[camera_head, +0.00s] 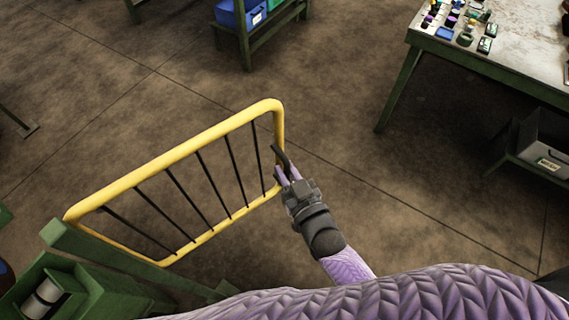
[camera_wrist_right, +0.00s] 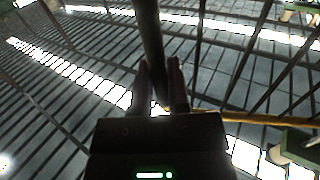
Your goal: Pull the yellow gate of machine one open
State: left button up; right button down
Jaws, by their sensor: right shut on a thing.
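The yellow gate (camera_head: 190,147) is a tubular frame with thin black bars. It stands in the left half of the head view, its near-left end beside a green post (camera_head: 120,262). My right gripper (camera_head: 280,165) is at the gate's far-right upright and is shut on it. In the right wrist view the two fingers of the right gripper (camera_wrist_right: 162,88) lie either side of a dark upright bar (camera_wrist_right: 150,45), and part of the yellow frame (camera_wrist_right: 260,118) shows to the right. My left gripper is not in view.
A green-framed table (camera_head: 480,62) with small parts stands at the upper right, a grey bin (camera_head: 545,140) below it. A green rack with a blue bin (camera_head: 240,12) is at the top. Bare brown floor (camera_head: 340,80) lies between them and the gate.

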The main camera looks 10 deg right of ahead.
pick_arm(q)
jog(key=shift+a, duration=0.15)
pick_arm(e)
jog(key=c, duration=0.9)
grip_release()
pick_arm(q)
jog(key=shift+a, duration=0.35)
pick_arm(e)
jog(key=shift+o, duration=1.3)
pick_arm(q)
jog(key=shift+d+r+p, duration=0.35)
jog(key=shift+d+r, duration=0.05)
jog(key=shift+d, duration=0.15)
pick_arm(e)
jog(key=v, duration=1)
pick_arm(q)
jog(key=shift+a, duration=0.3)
